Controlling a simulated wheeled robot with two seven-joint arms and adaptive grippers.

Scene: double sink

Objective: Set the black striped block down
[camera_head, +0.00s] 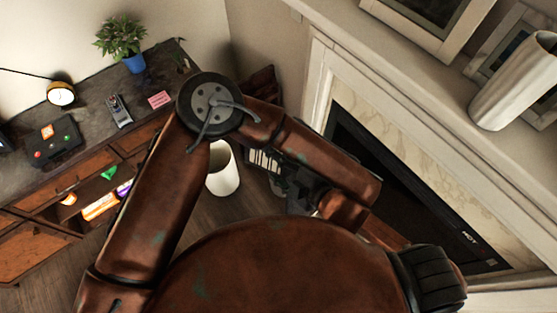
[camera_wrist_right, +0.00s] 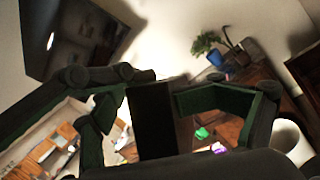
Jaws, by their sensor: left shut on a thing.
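My left arm comes in from the left and bends back down to the right. Its dark gripper (camera_head: 285,172) is shut on the black striped block (camera_head: 263,159), a small pale piece with dark stripes. The block is in the air just right of the white bin; the arm and gripper hide part of it. In the right wrist view, my right gripper (camera_wrist_right: 150,95) shows dark green fingers on both sides of a dark upright shape (camera_wrist_right: 153,120). I cannot tell what this shape is or whether the fingers press on it.
A white bin (camera_head: 224,178) stands on the floor below my left arm. A fireplace (camera_head: 420,190) and mantel bound the right.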

